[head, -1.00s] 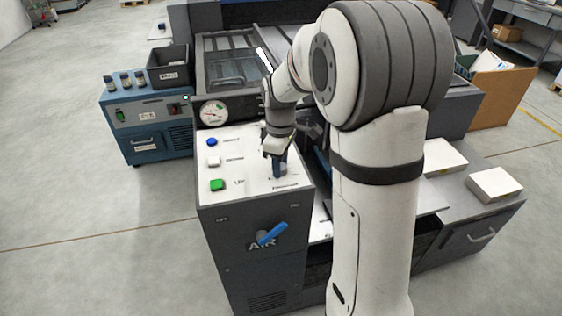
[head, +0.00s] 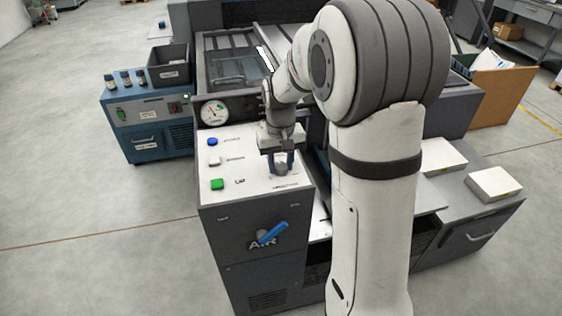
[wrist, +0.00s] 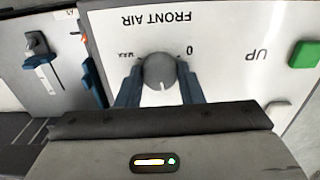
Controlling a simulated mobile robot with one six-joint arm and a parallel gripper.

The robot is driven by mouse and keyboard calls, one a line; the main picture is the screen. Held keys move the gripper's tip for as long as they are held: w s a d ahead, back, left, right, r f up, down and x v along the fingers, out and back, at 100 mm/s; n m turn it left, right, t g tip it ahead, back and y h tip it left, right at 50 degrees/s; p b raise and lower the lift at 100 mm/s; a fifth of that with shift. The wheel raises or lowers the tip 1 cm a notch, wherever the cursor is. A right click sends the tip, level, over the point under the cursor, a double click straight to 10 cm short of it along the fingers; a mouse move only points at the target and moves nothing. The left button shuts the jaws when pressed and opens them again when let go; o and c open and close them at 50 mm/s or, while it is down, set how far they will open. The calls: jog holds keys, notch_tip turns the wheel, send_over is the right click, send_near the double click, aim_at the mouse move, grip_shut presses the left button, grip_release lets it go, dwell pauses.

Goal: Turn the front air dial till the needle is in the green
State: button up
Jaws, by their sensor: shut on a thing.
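The front air dial (wrist: 158,70) is a round grey knob on the white panel top. In the wrist view its label FRONT AIR reads upside down, with MAX at left and 0 at right. Its white mark points toward the bottom of that picture. My gripper (wrist: 158,88) is shut on the dial, one blue finger on each side. In the head view my gripper (head: 281,163) points down at the panel's right part. The round gauge (head: 214,113) stands at the panel's back left, with a green zone; its needle is too small to read surely.
Blue (head: 212,141), white (head: 214,160) and green (head: 217,184) buttons sit left of the dial. A blue AIR lever (head: 272,234) is on the cabinet front. In the wrist view, a slider with a dark knob (wrist: 36,43) lies at the left.

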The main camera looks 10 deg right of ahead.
aim_at(281, 165)
jog(key=m, duration=0.7)
dwell(0.6)
jog(key=o, duration=1)
jog(key=shift+c, duration=0.2)
notch_tip(281, 165, up, 8)
jog(key=shift+f+p, duration=0.1)
jog(key=shift+p, duration=0.2)
dwell(1.7)
